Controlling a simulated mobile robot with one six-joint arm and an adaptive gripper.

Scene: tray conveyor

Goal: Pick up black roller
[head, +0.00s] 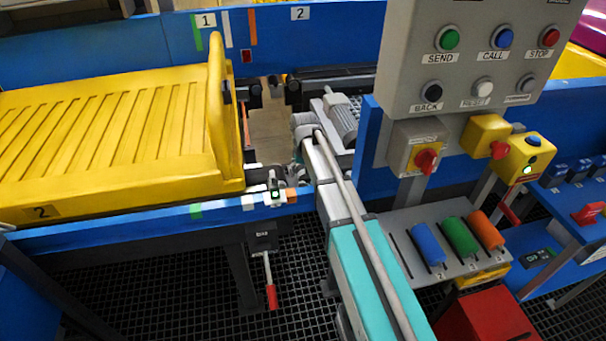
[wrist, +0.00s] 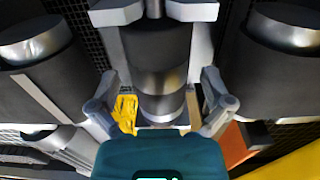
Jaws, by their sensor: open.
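A black roller (wrist: 158,50) with silver metal bands shows in the middle of the wrist view, running up and down the picture. Its upper end meets a grey bracket. My gripper (wrist: 160,98) is open, with one finger on each side of the roller's lower silver part. I see no finger closed against it, and cannot tell the depth between them. In the head view my arm reaches into the gap in the blue conveyor; the fingertips there are hard to make out. Black roller parts (head: 335,72) show behind that gap.
More black and silver cylinders stand left (wrist: 42,75) and right (wrist: 275,60) in the wrist view, close to the fingers. A yellow tray (head: 110,125) sits on the conveyor at left. A button panel (head: 475,55) and a rack with coloured rollers (head: 460,237) stand at right.

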